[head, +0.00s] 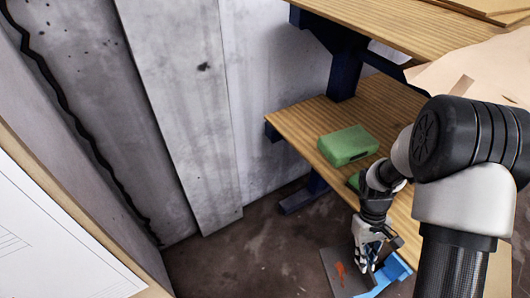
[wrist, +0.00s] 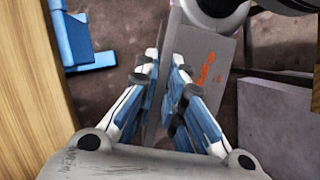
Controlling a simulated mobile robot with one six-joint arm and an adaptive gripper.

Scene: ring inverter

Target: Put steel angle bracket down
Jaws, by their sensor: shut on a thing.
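My gripper (head: 367,262) is shut on the steel angle bracket (head: 333,265), a grey piece with an orange-red mark. In the wrist view, the fingers of my gripper (wrist: 165,88) close from both sides on one thin upright flange. The bracket's flat face (wrist: 218,85), with the red mark, spreads to the right of the fingers. The bracket is beside the wooden shelf, over the dark floor. I cannot tell whether it touches anything below. The fingers hide part of it.
A green case (head: 348,146) lies on the lower wooden shelf (head: 300,125). A blue part (head: 390,272) is close to my gripper; a blue piece (wrist: 78,42) also shows in the wrist view. A grey block (wrist: 275,120) is at right there. Brown floor (head: 260,255) is open left of the bracket.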

